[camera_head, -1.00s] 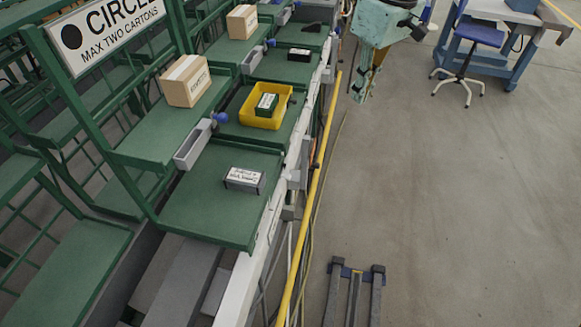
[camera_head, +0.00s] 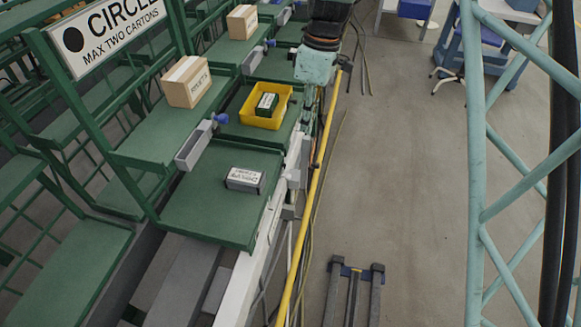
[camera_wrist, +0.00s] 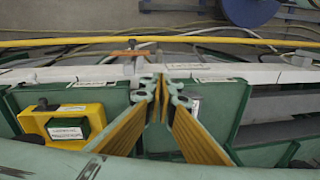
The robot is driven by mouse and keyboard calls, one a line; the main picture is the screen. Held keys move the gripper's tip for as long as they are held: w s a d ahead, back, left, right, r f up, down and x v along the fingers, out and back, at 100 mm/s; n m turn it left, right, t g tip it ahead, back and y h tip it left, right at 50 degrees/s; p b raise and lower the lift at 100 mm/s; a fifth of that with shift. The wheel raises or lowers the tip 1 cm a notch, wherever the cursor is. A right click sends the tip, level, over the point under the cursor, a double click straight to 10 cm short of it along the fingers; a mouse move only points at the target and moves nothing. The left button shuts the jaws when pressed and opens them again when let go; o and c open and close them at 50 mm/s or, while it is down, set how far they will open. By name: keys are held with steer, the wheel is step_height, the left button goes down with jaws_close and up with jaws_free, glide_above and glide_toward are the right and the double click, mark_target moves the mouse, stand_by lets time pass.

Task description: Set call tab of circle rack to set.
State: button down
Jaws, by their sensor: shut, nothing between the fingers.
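The circle rack is the green rack under the white "CIRCLE, MAX TWO CARTONS" sign (camera_head: 115,30) in the head view. I cannot tell for sure which part is its call tab. A grey channel with a blue knob (camera_head: 219,118) stands beside the rack's shelf. In the wrist view my gripper (camera_wrist: 163,84) is shut and empty, its fingertips over the white front rail (camera_wrist: 220,72). In the head view the fingers are hidden.
A yellow tray (camera_head: 246,117) holds a green box (camera_head: 266,105); a grey labelled box (camera_head: 245,179) lies on the nearer shelf. Cartons (camera_head: 186,82) sit on upper shelves. A yellow pipe (camera_head: 310,190) runs along the rack front.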

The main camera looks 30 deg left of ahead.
mark_target(289, 175)
steer(key=shift+n+g, duration=0.3)
steer(key=shift+n, duration=0.4)
steer(key=shift+s+a+f, duration=0.4)
steer(key=shift+a+f, duration=0.35)
steer(key=shift+f, duration=0.15)
steer(key=shift+s+a+f, duration=0.35)
steer(key=shift+a+f, duration=0.35)
steer(key=shift+f, duration=0.15)
steer(key=shift+s+a+f+b, duration=0.1)
steer(key=shift+s+f+b, duration=0.3)
steer(key=shift+f, duration=1.9)
steer(key=shift+s+a+f+b, duration=0.1)
steer(key=shift+s+f+b, duration=0.2)
steer(key=shift+f, duration=2)
steer(key=shift+s+a+f+b, duration=0.1)
steer(key=shift+s+f+b, duration=0.3)
steer(key=shift+f, duration=1.9)
steer(key=shift+s+f, duration=0.1)
steer(key=shift+s, duration=0.1)
steer(key=shift+d, duration=0.1)
